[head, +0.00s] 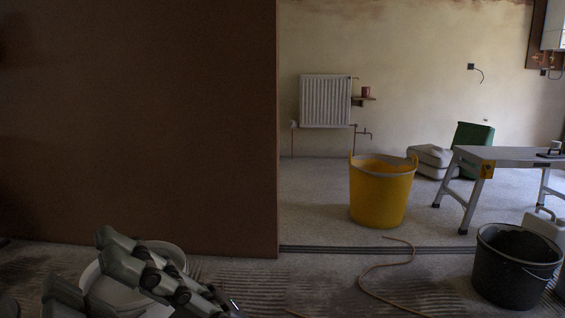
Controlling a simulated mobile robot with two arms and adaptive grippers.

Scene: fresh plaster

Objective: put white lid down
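A round white thing, which looks like the white lid (115,292), shows at the bottom left in the head view. Its pale rim curves out behind my gripper, and the bottom frame edge cuts it off. My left gripper (140,272) lies across it, its grey jointed fingers covering much of its middle. I cannot tell whether the fingers are closed on the lid or only in front of it. What lies under the lid is hidden. My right gripper is not in view.
A brown wall (140,120) stands close on the left. A yellow tub (380,198) stands beyond the floor track (400,250). A black bucket (510,285) stands at right near a folding workbench (515,155). A hose (375,268) lies on the ridged floor between.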

